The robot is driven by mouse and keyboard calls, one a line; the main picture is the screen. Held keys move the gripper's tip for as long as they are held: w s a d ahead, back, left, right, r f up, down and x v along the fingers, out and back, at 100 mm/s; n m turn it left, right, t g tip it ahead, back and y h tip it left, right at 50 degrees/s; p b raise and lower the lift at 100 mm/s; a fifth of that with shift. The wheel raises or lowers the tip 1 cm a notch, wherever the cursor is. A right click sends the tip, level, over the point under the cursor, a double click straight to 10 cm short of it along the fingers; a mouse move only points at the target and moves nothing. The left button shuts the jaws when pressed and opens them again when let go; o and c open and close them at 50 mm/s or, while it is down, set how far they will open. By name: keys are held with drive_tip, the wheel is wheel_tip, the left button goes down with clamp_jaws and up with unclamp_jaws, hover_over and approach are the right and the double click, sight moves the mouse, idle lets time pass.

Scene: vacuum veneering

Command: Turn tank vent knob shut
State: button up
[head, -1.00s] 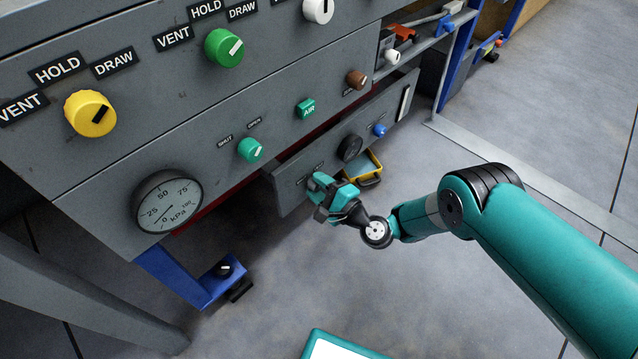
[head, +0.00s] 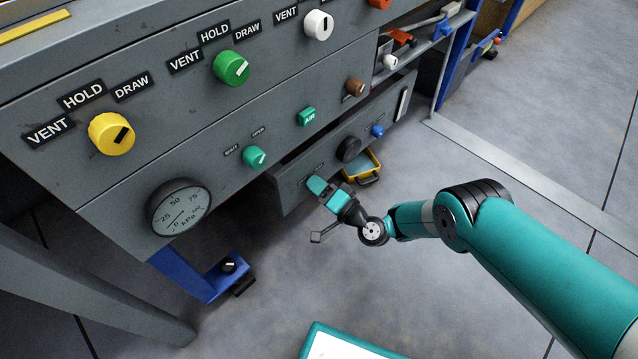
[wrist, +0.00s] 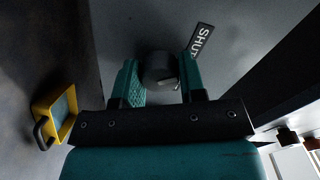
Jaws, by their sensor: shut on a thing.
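My gripper (head: 316,186) is at the lower grey panel (head: 288,192) in the head view, under the cabinet. In the wrist view my gripper (wrist: 161,84) has its two teal fingers on either side of a dark grey round knob (wrist: 158,66), shut on it. A black label reading SHUT (wrist: 202,40) is beside the knob, to the upper right. The knob is hidden behind my gripper in the head view. Its pointer mark cannot be made out.
A black round part (head: 349,149) and blue knob (head: 377,131) are right along the lower panel. Open floor lies in front.

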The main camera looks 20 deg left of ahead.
drive_tip(key=shift+n, duration=0.9)
drive_tip(key=shift+p, duration=0.3)
drive_tip(key=o, duration=0.9)
drive_tip(key=shift+p+v, duration=5.95)
drive_tip(key=shift+v, duration=2.75)
